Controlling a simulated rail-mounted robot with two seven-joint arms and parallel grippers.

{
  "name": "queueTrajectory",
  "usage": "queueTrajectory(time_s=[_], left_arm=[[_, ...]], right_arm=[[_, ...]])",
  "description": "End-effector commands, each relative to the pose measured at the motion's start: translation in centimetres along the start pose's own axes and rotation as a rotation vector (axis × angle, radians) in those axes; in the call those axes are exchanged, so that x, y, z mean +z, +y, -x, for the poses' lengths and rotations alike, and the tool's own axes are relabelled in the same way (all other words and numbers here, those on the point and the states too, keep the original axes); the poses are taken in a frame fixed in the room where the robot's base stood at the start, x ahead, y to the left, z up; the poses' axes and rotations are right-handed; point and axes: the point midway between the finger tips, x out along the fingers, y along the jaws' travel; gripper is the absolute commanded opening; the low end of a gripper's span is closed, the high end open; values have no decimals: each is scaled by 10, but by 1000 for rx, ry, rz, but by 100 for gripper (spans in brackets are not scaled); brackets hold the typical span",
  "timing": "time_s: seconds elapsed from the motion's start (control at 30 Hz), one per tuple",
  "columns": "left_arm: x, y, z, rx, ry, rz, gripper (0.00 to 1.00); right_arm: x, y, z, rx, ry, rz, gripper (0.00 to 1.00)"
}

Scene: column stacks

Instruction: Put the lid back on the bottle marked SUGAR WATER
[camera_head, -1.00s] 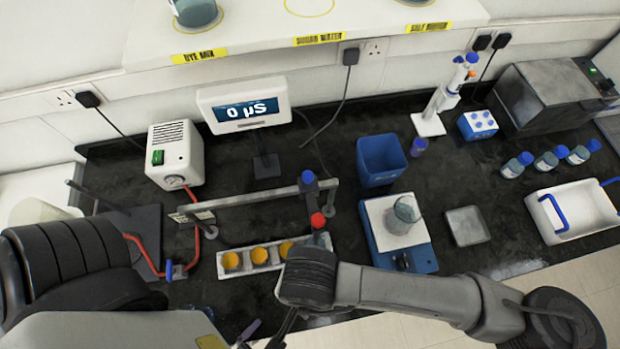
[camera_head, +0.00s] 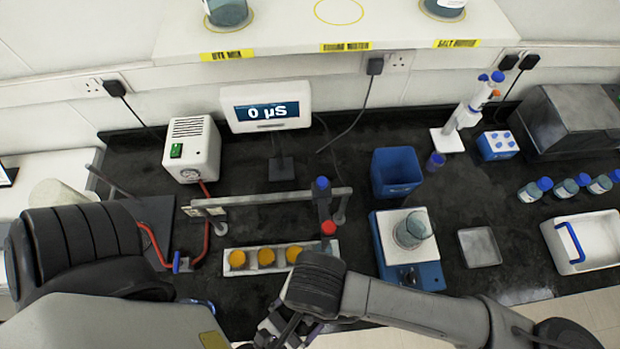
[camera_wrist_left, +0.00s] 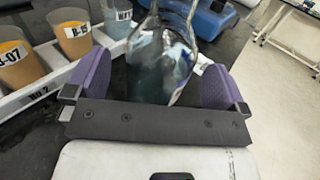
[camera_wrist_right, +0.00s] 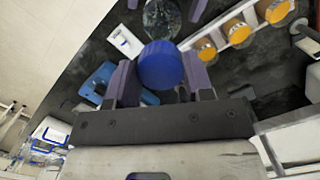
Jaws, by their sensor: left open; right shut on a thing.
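A clear bottle (camera_wrist_left: 160,70) with bluish liquid stands between the purple fingers of my open left gripper (camera_wrist_left: 155,82), in the left wrist view. Its top is cut off and I cannot read its label. My right gripper (camera_wrist_right: 160,78) is shut on a round blue lid (camera_wrist_right: 161,65). Beyond the lid, a clear glass vessel (camera_wrist_right: 162,16) shows at the top of the right wrist view; the lid appears apart from it. In the head view my arms hide the bottle and lid. The SUGAR WATER label (camera_head: 346,47) marks an empty yellow ring on the shelf (camera_head: 290,38).
A white rack (camera_head: 225,270) with orange cups lies close to the bottle. A blue stirrer (camera_head: 428,275) carries a beaker (camera_head: 412,230). A blue bin (camera_head: 396,172), metal tray (camera_head: 480,247) and white tub (camera_head: 600,240) stand rightward. A clamp stand (camera_head: 265,199) stands behind the rack.

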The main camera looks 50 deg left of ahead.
Motion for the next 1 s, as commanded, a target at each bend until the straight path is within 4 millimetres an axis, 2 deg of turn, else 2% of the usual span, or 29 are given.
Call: queueTrajectory(time_s=[0.23, 0.63, 1.0], left_arm=[[0, 0, -17, 0, 0, 0, 100], [0, 0, -20, 0, 0, 0, 100], [0, 0, -19, 0, 1, 0, 65]], right_arm=[[0, 0, 0, 0, 0, 0, 25], [0, 0, 0, 0, 0, 0, 25], [0, 0, 0, 0, 0, 0, 25]])
